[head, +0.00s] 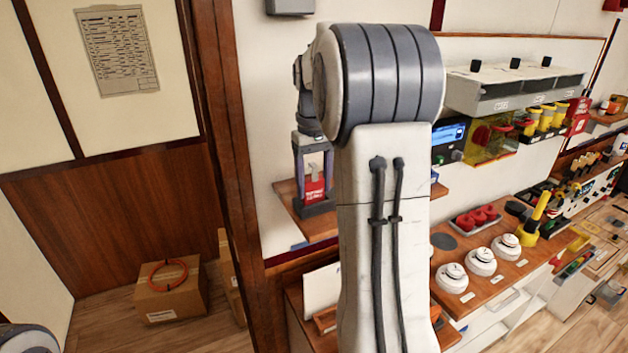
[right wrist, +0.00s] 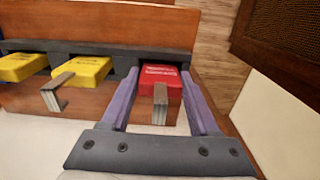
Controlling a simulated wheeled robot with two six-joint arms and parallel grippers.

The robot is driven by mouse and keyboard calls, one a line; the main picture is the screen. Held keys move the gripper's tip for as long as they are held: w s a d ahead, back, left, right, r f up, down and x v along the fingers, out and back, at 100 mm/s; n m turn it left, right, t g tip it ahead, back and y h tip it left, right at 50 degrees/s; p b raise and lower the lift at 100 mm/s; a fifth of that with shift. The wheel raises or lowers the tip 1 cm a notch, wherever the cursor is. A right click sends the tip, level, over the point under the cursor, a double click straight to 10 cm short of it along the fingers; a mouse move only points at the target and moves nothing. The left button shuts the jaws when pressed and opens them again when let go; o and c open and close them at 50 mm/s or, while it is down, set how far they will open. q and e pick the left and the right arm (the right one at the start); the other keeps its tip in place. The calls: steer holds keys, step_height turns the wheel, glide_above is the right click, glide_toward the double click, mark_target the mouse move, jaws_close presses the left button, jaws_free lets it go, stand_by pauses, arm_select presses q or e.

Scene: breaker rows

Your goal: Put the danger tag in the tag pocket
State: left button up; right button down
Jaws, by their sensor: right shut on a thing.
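The red danger tag (right wrist: 158,84), with pale lettering and a metal tab, lies between the purple fingers of my right gripper (right wrist: 159,76). In the head view the tag (head: 315,190) hangs low between the fingers of my right gripper (head: 314,180), which is shut on it. The tag's far end meets a dark rack (right wrist: 210,57); how deep it sits there cannot be told. In the head view the dark rack (head: 317,208) is on a wooden shelf, partly hidden by my right arm. My left gripper is not in view.
Two yellow tags (right wrist: 80,71) with metal tabs sit in the rack beside the red one. A wooden post (head: 222,150) stands left of the shelf (head: 312,229). Round white detectors (head: 480,261) stand on a wooden counter at right. A cardboard box (head: 171,291) is on the floor.

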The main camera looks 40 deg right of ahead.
steer(key=shift+f, duration=0.1)
steer(key=shift+c, duration=0.6)
jaws_free()
step_height(320, 180, up, 12)
steer(key=shift+r, duration=0.1)
steer(key=shift+a, duration=0.1)
